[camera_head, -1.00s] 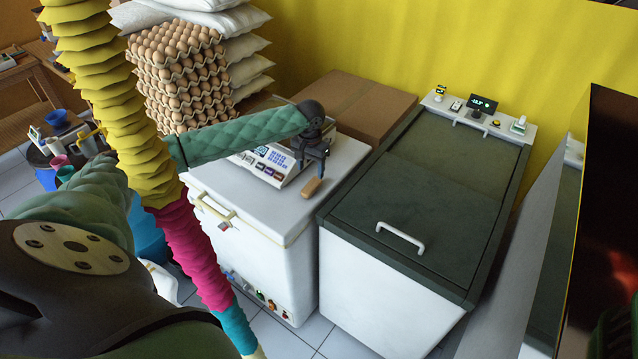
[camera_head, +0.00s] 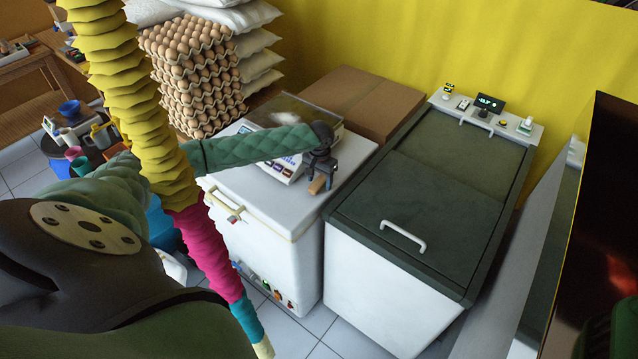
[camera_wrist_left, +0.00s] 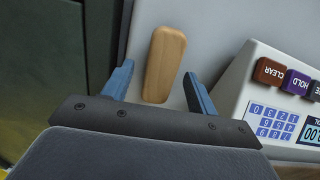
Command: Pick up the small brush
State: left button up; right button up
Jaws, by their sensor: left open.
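The small brush shows as a wooden block-like piece (camera_wrist_left: 164,64) lying on the white lid in the left wrist view. It is between my left gripper's two blue fingers, with a gap on each side. In the head view the brush (camera_head: 317,185) is partly hidden beneath the gripper. My left gripper (camera_head: 320,176) is open and comes down over it; its fingers also show in the left wrist view (camera_wrist_left: 158,88). Bristles cannot be made out. My right gripper is not in view.
A scale (camera_head: 270,150) with coloured keys stands close beside the brush on the white chest (camera_head: 250,199). A dark-lidded chest (camera_head: 440,190) with a white handle is to the right. A cardboard box (camera_head: 375,105) and egg trays (camera_head: 195,75) stand behind.

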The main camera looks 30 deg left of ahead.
aim_at(320, 181)
pick_arm(q)
jog(key=c, duration=1.1)
jog(key=shift+r, duration=0.1)
jog(key=shift+r+p, duration=0.45)
jog(key=shift+p, duration=0.15)
notch_tip(320, 181, up, 3)
jog(key=p, duration=0.3)
jog(key=shift+r, duration=0.1)
jog(key=shift+w+d+r, duration=0.35)
jog(key=shift+d+r, duration=0.8)
jog(key=shift+d, duration=0.8)
jog(key=shift+w+d+r, duration=0.3)
jog(key=shift+d+r, duration=0.8)
jog(key=shift+d, duration=0.8)
jog(key=shift+w+d+r, duration=0.35)
jog(key=shift+d+r, duration=0.8)
jog(key=shift+d, duration=0.8)
